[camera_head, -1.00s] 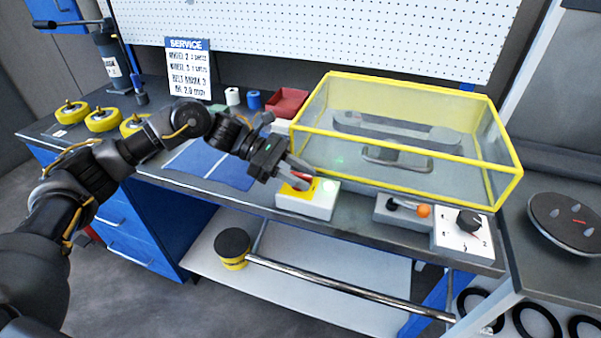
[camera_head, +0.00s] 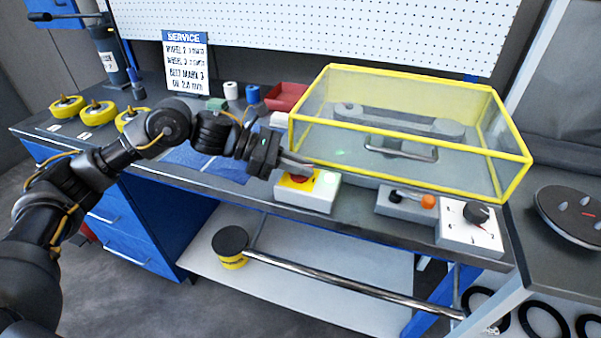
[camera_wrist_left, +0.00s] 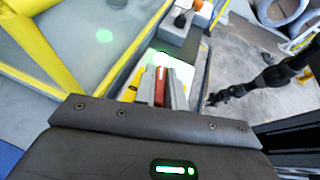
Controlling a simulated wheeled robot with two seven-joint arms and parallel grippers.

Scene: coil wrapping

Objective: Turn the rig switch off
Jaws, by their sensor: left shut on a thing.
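The rig switch is a white box (camera_head: 316,197) with a yellow plate and a red handle, at the bench's front edge below the clear cover. My left gripper (camera_head: 297,167) reaches down onto it from the left. In the left wrist view the red handle (camera_wrist_left: 160,86) stands between the two fingers, and the gripper is shut on it. The fingers partly hide the handle and plate. A green lamp (camera_wrist_left: 161,60) glows on the box beside it. A dark arm, likely my right one, shows at the right of the wrist view; its gripper (camera_wrist_left: 214,99) is too small to read.
A yellow-framed clear cover (camera_head: 412,172) stands just behind the switch. A grey box with an orange knob (camera_head: 428,202) and a white dial box (camera_head: 470,228) sit to its right. A red bin (camera_head: 287,96) and a service sign (camera_head: 186,62) are behind.

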